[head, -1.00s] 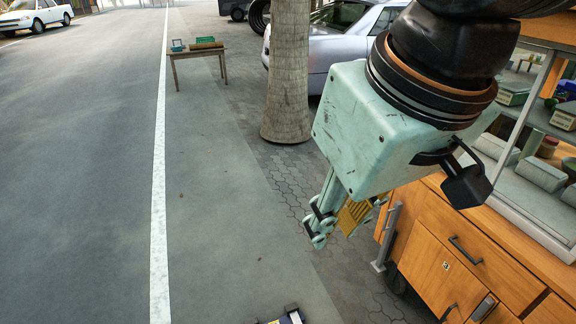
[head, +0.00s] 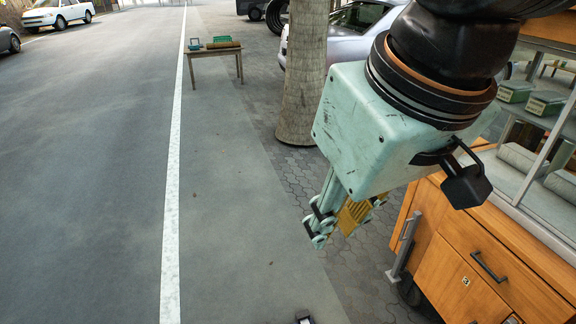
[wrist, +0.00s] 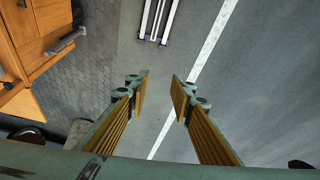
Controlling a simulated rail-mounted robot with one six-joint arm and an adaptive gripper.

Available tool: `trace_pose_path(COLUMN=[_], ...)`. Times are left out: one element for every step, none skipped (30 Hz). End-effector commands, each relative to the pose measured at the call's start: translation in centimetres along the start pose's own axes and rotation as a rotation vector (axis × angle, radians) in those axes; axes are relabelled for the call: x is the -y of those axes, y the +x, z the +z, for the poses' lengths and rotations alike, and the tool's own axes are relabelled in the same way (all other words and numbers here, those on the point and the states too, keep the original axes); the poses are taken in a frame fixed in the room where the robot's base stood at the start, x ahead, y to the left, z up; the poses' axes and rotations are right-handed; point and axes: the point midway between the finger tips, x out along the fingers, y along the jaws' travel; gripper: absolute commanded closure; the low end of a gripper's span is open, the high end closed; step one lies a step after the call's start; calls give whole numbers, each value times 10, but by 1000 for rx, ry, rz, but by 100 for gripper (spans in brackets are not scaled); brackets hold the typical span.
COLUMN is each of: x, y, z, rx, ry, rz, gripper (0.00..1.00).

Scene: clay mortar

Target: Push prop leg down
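The prop leg is probably the grey metal bar (head: 402,250) standing at the near left corner of a wooden cart (head: 470,280). It looks upright in the head view. In the wrist view, a grey bar (wrist: 66,42) sticks out beside the cart's drawers (wrist: 25,45) at the upper left. My gripper (head: 330,218) hangs left of the cart, in the air and apart from the bar. In the wrist view, my gripper (wrist: 160,88) shows its two yellow-padded fingers spread, with only bare pavement between them.
A tree trunk (head: 303,75) stands behind the gripper, with a silver car (head: 350,45) beyond it. A small table (head: 215,58) stands farther off. A pale frame with dark ends (wrist: 158,20) lies on the pavement.

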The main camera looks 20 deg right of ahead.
Motion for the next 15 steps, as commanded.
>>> trace_pose_path(x=[0,-1,-1,-2,-3,-4,-5,-7,-9,-11,-13,-16,-18,-21,-24], y=[0,0,0,1,1,1,2,2,3,4,4,6,6,7,8], z=[-1,-2,-3,-3,-4,-6,-7,-8,-10,-12,-14,-16,-18,-20,-24], rx=[2,4,6,9,11,16,21,26,34,41,48,59,68,75,87], ry=[0,-1,-1,-2,-3,-5,-6,-8,-12,-14,-16,-20,-24,-27,-32], rz=[1,2,4,5,7,11,14,18,24,29,34,41,47,54,62], gripper=[78,78,78,78,78,78,78,78,78,78,78,78,78,78,78])
